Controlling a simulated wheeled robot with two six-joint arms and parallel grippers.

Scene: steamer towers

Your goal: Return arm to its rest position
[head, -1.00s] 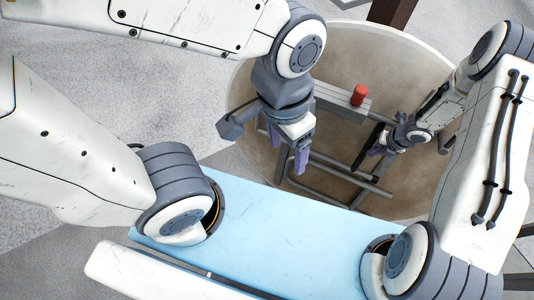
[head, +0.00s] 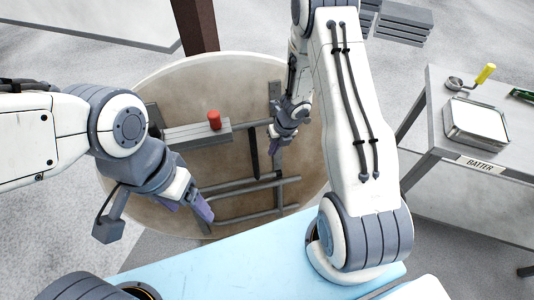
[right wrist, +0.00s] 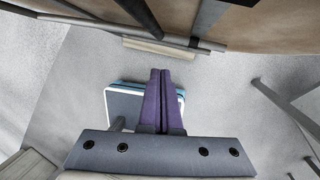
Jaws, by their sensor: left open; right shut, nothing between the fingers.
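My left gripper (head: 188,206) hangs low over the left part of the round tan surface in the head view. Its purple fingers are apart with nothing between them. My right gripper (head: 283,138) is over the right part of that surface, partly hidden by its own arm. In the right wrist view its purple fingers (right wrist: 161,85) are pressed together and hold nothing. Both arms are bent.
The round tan surface (head: 115,115) bears a grey rail frame (head: 250,190) and a slatted grey block with a red cylinder (head: 214,119). At right, a grey table labelled BATTER (head: 437,135) holds a tray (head: 476,125) and a yellow-handled ladle (head: 485,74). Grey slabs (head: 404,22) lie behind.

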